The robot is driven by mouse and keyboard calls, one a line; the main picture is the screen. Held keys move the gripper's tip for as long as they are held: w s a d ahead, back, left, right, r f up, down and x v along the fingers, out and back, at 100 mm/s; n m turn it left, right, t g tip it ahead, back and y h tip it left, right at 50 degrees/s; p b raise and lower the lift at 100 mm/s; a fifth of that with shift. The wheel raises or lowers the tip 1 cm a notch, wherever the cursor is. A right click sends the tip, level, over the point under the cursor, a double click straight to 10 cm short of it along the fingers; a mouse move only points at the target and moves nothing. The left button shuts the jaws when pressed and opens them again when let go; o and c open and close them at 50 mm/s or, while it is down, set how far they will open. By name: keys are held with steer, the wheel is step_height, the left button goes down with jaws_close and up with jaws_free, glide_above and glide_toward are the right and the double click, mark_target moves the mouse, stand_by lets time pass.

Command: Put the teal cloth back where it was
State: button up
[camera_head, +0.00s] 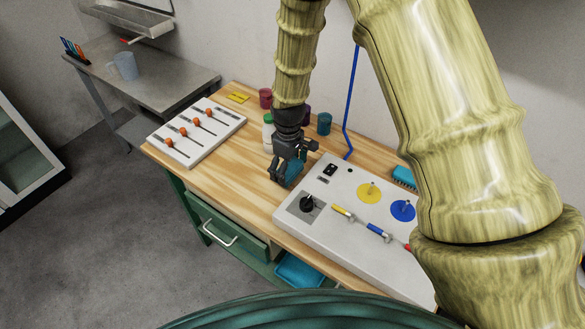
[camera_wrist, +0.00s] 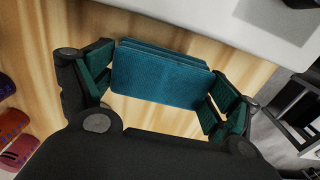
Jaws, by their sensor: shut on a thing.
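The teal cloth (camera_wrist: 165,75) is a folded, flat rectangular pad with layered edges. My gripper (camera_wrist: 163,88) is shut on it, with one finger at each short end in the wrist view. In the head view my gripper (camera_head: 289,168) points down over the wooden bench, between the slider board and the control panel. A bit of the cloth (camera_head: 293,173) shows between the fingers there. The cloth is low over the wood; I cannot tell whether it touches it.
The white control panel (camera_head: 338,238) lies close right of my gripper; the white slider board (camera_head: 197,132) with orange knobs lies left. Several cups, including a teal one (camera_head: 324,123), stand behind. A teal item (camera_head: 404,177) lies behind the panel. A green drawer (camera_head: 228,226) is below the bench.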

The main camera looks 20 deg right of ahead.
mark_target(292, 172)
steer(key=shift+w+d, duration=0.3)
steer(key=shift+d, duration=0.3)
steer(key=shift+s+f+p, duration=0.1)
steer(key=shift+f+p, duration=0.6)
steer(key=shift+f, duration=0.1)
steer(key=shift+f+p, duration=0.4)
steer(key=shift+f, duration=0.6)
steer(key=o, duration=0.8)
steer(key=shift+f, duration=0.1)
steer(key=shift+r+b, duration=2.3)
steer(key=shift+r, duration=3.8)
